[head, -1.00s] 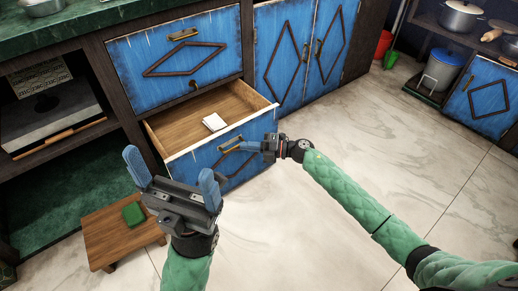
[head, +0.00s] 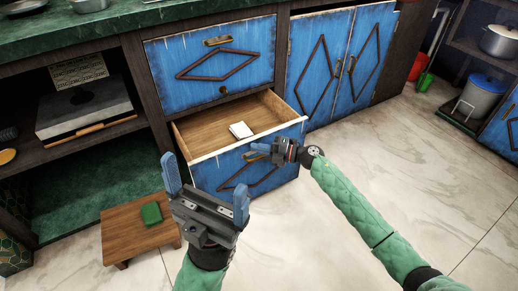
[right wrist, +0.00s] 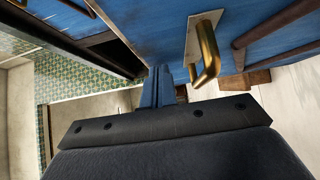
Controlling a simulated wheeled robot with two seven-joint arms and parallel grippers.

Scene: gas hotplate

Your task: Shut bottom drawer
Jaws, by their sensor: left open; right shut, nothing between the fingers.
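The bottom drawer (head: 225,178) is pulled out, with a blue front, a dark diamond moulding and a brass handle. A white item (head: 240,130) lies inside it. My right gripper (head: 260,148) is shut and empty at the drawer front, beside the handle; I cannot tell whether it touches. In the right wrist view its blue fingers (right wrist: 157,88) are together, left of the brass handle (right wrist: 208,55), near the blue front. My left gripper (head: 207,180) is open and empty, left of and in front of the drawer.
A shut drawer (head: 210,65) is above. Blue double doors (head: 340,65) stand to the right. A small wooden stool (head: 125,230) with a green sponge-like block (head: 151,213) is at the lower left. The marble floor on the right is clear.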

